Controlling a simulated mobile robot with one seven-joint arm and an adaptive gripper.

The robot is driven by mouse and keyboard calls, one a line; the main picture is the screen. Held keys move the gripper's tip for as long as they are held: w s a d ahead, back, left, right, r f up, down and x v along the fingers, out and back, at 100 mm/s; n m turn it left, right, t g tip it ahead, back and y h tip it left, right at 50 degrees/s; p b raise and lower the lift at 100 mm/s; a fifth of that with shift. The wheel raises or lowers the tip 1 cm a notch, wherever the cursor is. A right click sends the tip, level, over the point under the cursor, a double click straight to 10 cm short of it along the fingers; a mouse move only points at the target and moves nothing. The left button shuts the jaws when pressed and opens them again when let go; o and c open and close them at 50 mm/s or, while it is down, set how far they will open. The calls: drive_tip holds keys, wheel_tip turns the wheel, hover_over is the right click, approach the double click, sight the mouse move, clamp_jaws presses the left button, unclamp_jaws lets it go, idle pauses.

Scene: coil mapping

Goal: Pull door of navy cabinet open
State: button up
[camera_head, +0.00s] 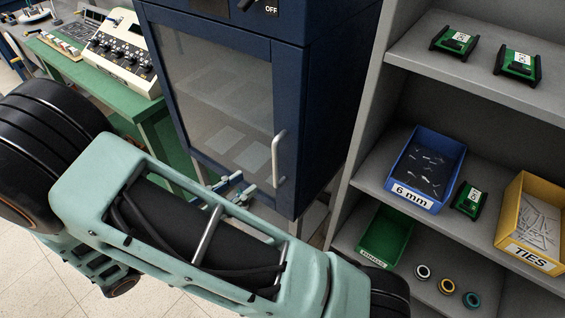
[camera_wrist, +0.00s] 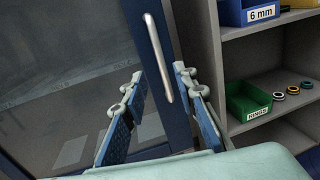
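The navy cabinet (camera_head: 298,98) stands in the middle of the head view, with a glass-panelled door (camera_head: 215,85) that looks shut. Its light grey vertical handle (camera_head: 279,158) is at the door's right side. In the wrist view the handle (camera_wrist: 158,55) runs down from the top, and its lower end lies in the space between my fingertips. My gripper (camera_wrist: 158,82) is open, with blue-padded fingers either side of the handle's lower end; no contact shows. In the head view my gripper (camera_head: 230,186) is in front of the door, left of the handle, partly hidden by my arm.
Grey shelves (camera_head: 375,170) stand right of the cabinet, holding a blue 6 mm bin (camera_head: 408,190), a yellow TIES bin (camera_head: 525,250), a green bin (camera_head: 372,248) and several small parts. A green bench (camera_head: 150,108) with a control box (camera_head: 120,52) is at the left.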

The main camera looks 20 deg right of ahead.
drive_tip(key=p, duration=0.1)
hover_over(276, 186)
drive_tip(key=shift+w+d, duration=0.1)
drive_tip(key=shift+w, duration=0.25)
clamp_jaws()
